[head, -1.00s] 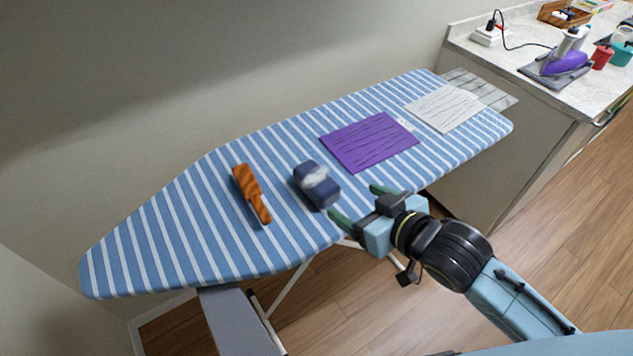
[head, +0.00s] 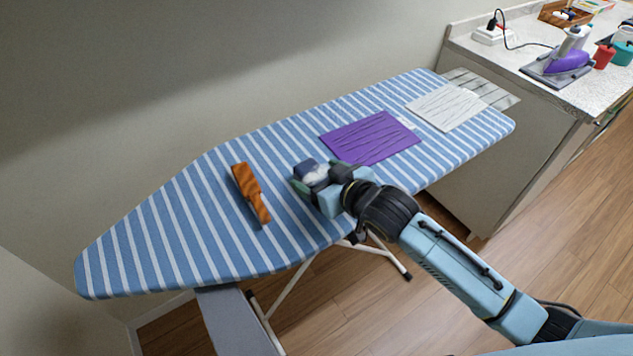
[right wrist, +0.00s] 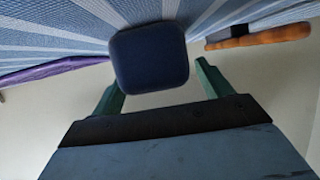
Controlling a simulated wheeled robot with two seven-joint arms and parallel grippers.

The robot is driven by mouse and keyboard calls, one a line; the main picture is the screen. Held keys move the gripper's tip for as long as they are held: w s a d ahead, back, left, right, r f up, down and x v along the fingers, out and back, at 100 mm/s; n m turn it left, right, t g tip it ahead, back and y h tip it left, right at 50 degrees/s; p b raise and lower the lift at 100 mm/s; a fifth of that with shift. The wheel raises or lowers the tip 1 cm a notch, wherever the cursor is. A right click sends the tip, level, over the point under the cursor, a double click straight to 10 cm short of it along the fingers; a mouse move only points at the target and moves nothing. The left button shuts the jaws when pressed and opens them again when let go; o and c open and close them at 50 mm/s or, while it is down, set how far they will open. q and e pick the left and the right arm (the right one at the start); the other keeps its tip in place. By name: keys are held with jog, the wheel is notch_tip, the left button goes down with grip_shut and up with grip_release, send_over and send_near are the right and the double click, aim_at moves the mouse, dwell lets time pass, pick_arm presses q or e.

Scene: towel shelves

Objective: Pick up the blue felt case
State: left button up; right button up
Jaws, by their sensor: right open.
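In the right wrist view the case (right wrist: 150,58) is centred just beyond and between the green fingertips of the right gripper (right wrist: 160,82). My left gripper is not in view.
The striped ironing board (head: 150,235) also bears an orange-brown wooden-handled brush (head: 250,192), a purple cloth (head: 368,138) and a white cloth (head: 446,107). A counter at the right holds a purple iron (head: 566,62). The board's left end is clear.

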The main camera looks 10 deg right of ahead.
jog(key=shift+w+a+f, duration=0.2)
jog(key=shift+w+a, duration=0.1)
jog(key=shift+w, duration=0.2)
jog(key=c, duration=1.1)
